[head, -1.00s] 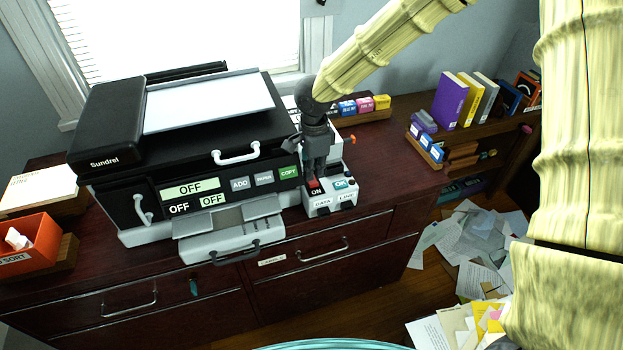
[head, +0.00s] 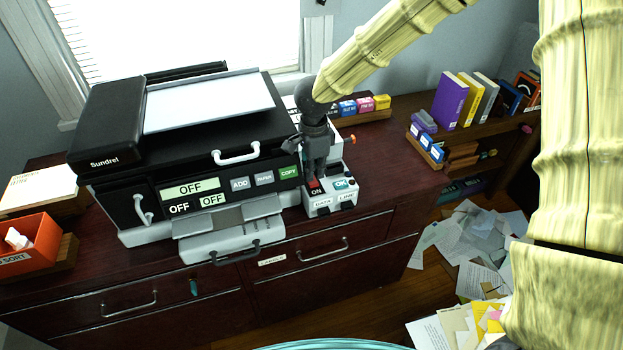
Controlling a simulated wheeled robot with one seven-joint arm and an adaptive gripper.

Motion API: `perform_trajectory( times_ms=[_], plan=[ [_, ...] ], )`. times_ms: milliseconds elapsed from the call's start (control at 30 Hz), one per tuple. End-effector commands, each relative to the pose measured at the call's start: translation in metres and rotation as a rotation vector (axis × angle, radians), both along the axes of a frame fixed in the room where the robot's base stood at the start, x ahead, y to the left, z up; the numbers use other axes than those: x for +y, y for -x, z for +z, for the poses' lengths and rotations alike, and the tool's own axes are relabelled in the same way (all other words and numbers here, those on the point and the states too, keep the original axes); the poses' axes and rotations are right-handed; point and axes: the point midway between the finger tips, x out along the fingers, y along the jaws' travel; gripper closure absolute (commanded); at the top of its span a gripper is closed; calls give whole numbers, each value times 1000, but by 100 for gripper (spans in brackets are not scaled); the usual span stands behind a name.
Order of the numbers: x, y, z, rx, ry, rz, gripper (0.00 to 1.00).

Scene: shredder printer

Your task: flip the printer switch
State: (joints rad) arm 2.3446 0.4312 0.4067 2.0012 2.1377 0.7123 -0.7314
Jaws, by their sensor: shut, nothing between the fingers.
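The black and grey printer (head: 120,132) stands on the dark wood cabinet, and its front labels read OFF. A small white switch box (head: 321,206) stands against its right side. The box has a red switch (head: 314,184) with a black ON label below it, a teal ON label (head: 341,184), and DATA and LINE labels on its front. My gripper (head: 315,175) is shut and empty, pointing down with its fingertips at the red switch. The fingers hide part of the switch, and I cannot tell whether they touch it.
An orange sort bin (head: 38,243) stands at the far left. A row of coloured cartridges (head: 363,105) lies behind my gripper. Books (head: 452,100) stand on the right shelf. Papers (head: 480,240) litter the floor at right. The cabinet top right of the box (head: 395,165) is clear.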

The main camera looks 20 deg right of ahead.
Motion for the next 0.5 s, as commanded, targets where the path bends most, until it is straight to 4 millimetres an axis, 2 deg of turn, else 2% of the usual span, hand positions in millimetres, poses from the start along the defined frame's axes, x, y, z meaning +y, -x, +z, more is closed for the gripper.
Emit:
perform_trajectory(
  times_ms=[500],
  plan=[
    [0, 0, -6, 0, 0, -1, 100]
  ],
)
